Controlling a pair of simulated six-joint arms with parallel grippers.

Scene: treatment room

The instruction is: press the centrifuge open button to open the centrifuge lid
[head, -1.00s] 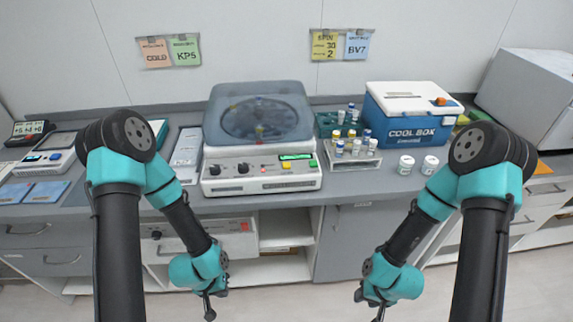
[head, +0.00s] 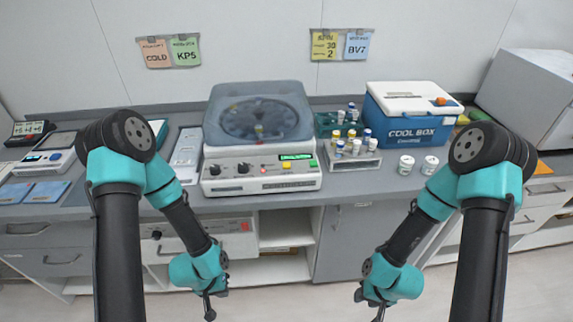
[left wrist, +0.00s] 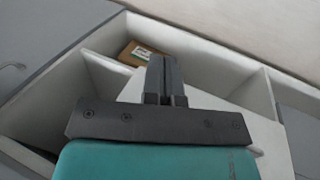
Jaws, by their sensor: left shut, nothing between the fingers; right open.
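The centrifuge (head: 260,186) stands on the counter left of centre in the head view. Its see-through grey lid (head: 258,97) is down, and a dark rotor shows through it.
Tube racks (head: 352,158) with several capped tubes, two white jars and a blue cool box (head: 412,117) stand right of the centrifuge. A scale (head: 45,161) and blue pads lie at the left. Open shelves (head: 285,229) are below the counter edge.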

